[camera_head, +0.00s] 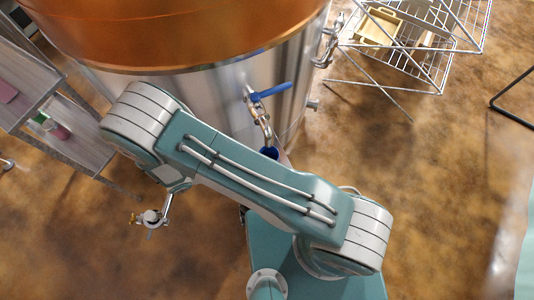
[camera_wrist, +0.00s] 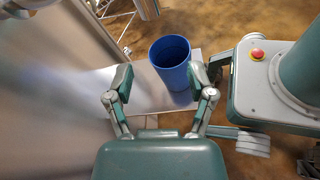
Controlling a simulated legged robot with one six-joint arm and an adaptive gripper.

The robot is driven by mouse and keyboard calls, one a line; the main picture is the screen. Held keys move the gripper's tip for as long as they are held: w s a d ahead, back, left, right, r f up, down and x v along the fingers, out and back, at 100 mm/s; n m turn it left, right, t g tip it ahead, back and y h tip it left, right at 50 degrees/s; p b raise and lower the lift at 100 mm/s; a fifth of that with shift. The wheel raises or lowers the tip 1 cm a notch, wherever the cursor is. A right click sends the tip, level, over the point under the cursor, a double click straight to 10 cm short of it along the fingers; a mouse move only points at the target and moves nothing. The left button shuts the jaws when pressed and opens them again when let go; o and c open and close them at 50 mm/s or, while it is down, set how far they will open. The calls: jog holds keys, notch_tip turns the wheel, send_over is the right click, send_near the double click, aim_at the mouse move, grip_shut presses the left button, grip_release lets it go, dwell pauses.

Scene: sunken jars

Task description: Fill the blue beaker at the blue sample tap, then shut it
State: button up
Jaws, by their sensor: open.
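The blue beaker (camera_wrist: 172,60) stands upright on a pale ledge (camera_wrist: 150,100) in the wrist view. My gripper (camera_wrist: 160,76) is open, with one finger on each side of the beaker's near part; I cannot tell whether either finger touches it. In the head view a bit of the blue beaker (camera_head: 270,152) shows below the tap spout, mostly hidden by my arm. The blue sample tap (camera_head: 268,92) is on the steel vat, its blue lever pointing right and slightly up. No stream can be made out, and the liquid level inside the beaker is not clear.
The large copper-and-steel vat (camera_head: 190,100) fills the upper left of the head view. A wire rack (camera_head: 425,60) stands at upper right, a metal shelf unit (camera_head: 100,145) at left.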

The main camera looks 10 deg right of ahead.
jog(key=d+r+m+g+y, duration=0.1)
jog(key=d+r+m+y, duration=0.4)
jog(key=r, duration=0.6)
jog(key=d+r+m+y, duration=0.4)
jog(key=d+r+m, duration=0.3)
jog(key=r, duration=0.4)
jog(key=d+r+m+g+y, duration=0.1)
jog(key=d+r+m+y, duration=0.3)
jog(key=r+m, duration=0.55)
jog(key=m+g, duration=0.3)
jog(key=m, duration=1)
send_over(279, 86)
jog(key=shift+n+y, duration=0.25)
jog(key=shift+y, duration=0.15)
notch_tip(279, 86, down, 11)
jog(key=shift+r, duration=0.1)
notch_tip(279, 86, down, 8)
jog(key=shift+r, duration=0.25)
grip_shut()
